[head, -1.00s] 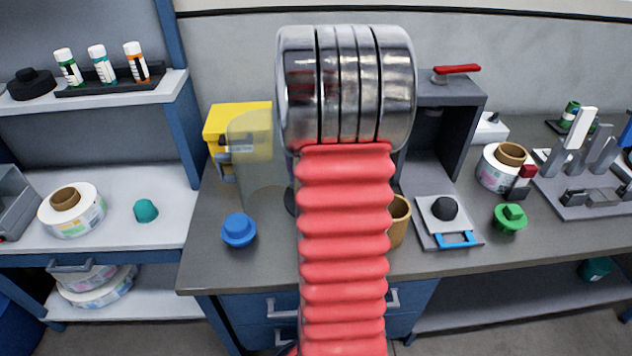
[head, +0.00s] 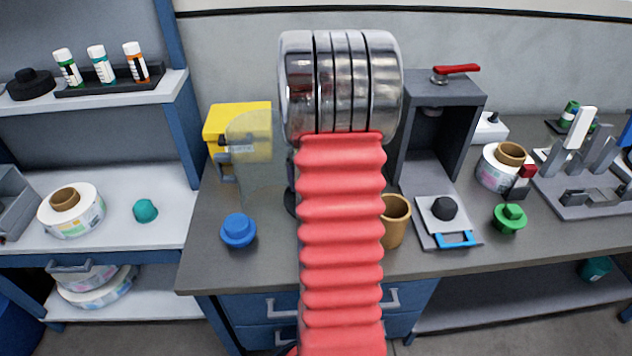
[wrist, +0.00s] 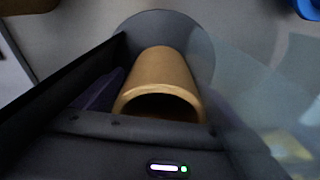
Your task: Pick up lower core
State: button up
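In the wrist view a brown cardboard core (wrist: 160,78) sits over a round dark base (wrist: 150,22), its open end toward the camera. The dark body of my gripper (wrist: 130,132) crosses the lower part of that view, with a black panel rising close along the left of the core. The fingertips are not clear, so I cannot tell whether they touch it.
A second brown core (head: 395,222) stands right of my arm. A clear curved guard (head: 248,138) and yellow unit (head: 222,120) stand left of it. A blue knob (head: 238,230) is near the front. A grey press (head: 440,110) with red lever stands at right.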

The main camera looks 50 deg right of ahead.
jog(key=c, duration=1.1)
jog(key=shift+r, duration=0.15)
notch_tip(320, 180, up, 10)
jog(key=shift+f, duration=0.15)
dwell(0.5)
